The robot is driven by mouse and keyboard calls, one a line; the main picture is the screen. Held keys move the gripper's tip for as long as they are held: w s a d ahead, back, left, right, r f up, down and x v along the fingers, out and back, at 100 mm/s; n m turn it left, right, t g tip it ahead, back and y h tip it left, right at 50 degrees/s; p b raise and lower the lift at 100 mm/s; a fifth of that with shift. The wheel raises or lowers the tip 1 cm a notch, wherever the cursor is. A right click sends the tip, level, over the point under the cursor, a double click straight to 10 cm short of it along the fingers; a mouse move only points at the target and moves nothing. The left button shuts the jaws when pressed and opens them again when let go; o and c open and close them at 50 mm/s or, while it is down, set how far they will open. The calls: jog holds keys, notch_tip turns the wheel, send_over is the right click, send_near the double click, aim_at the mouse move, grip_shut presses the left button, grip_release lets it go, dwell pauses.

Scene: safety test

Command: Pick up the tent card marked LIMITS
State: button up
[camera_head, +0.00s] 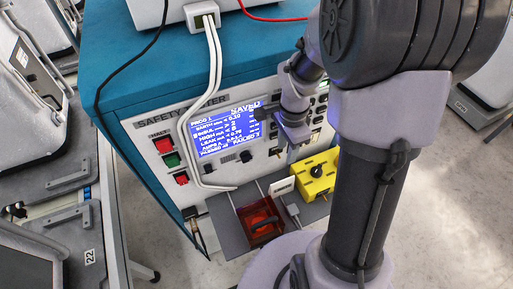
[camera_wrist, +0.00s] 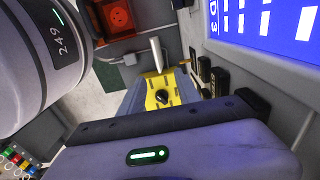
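A small white card (camera_head: 282,187) stands on the grey shelf at the front of the tester, between a red box and a yellow box. Its lettering is too small to read, so I cannot confirm LIMITS. A white upright piece that looks like the same card (camera_wrist: 156,55) shows in the wrist view beside the yellow box. My gripper (camera_head: 282,138) is in front of the tester's panel, above the shelf and apart from the card.
The red box (camera_head: 262,222) is left of the card and the yellow box (camera_head: 318,176) with a black knob is right of it. The blue tester screen (camera_head: 222,128) and panel rise behind. White cables (camera_head: 216,75) hang down the panel to the shelf (camera_head: 228,232).

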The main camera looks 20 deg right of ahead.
jog(key=b, duration=0.5)
send_near(283, 181)
jog(key=f, duration=0.5)
jog(key=shift+w+d+f, duration=0.1)
jog(key=shift+w+d, duration=0.2)
jog(key=shift+w, duration=0.05)
jog(key=f, duration=0.1)
jog(key=f+b, duration=0.1)
jog(key=f, duration=0.1)
jog(key=f+b, duration=0.1)
jog(key=f, duration=0.1)
jog(key=shift+s+a+f, duration=0.15)
jog(key=shift+a+f, duration=0.1)
jog(key=shift+r, duration=0.15)
jog(key=shift+c, duration=0.7)
grip_shut()
